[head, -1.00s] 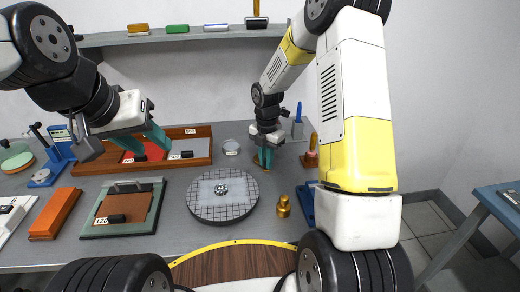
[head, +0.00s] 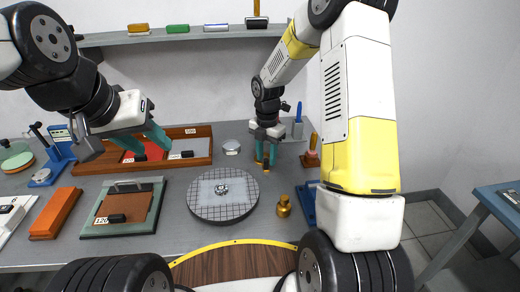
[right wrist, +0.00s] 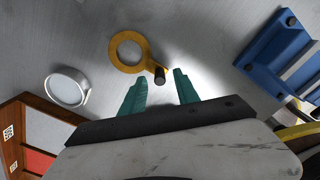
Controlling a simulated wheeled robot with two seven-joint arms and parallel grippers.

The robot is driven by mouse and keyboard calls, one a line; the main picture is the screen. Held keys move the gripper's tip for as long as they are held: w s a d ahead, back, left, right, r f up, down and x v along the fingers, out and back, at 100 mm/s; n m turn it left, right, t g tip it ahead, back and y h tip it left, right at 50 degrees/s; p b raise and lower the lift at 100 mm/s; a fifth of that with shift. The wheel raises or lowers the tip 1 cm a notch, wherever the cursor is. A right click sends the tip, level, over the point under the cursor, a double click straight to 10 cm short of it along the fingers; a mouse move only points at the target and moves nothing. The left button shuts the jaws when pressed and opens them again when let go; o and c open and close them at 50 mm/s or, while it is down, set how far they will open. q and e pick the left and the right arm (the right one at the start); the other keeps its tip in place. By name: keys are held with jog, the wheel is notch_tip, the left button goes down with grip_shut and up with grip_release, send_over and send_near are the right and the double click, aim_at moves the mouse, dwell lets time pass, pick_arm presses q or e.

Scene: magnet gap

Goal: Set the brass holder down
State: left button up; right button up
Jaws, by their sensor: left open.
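The brass holder (right wrist: 128,52) shows in the right wrist view as a flat yellow ring with a short arm and a dark-tipped post. It appears to rest on the grey bench. My right gripper (right wrist: 158,88) is open, with a teal finger on either side of the post and a visible gap to each. In the head view the right gripper (head: 266,150) is over the back of the bench, and the holder (head: 266,163) is partly hidden by its fingers. My left gripper (head: 128,148) is open and empty above the left side of the bench.
A round gridded plate (head: 222,205) with a small metal piece stands in front of the right gripper. A silver round tin (head: 231,147) is left of it, and a brass weight (head: 283,206) is nearer. A blue stand (right wrist: 280,50) is close by.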

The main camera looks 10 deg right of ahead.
notch_tip(320, 180, up, 10)
jog(key=s+d+r+m+t, duration=0.1)
jog(key=s+r+m+t, duration=0.2)
jog(key=s+r+m, duration=0.85)
jog(key=s+r+m+t+y, duration=0.2)
jog(key=s+r+m+t, duration=0.1)
jog(key=s+m, duration=1)
jog(key=shift+s+d+r+m, duration=0.15)
jog(key=shift+d+m, duration=0.15)
jog(key=shift+m, duration=0.65)
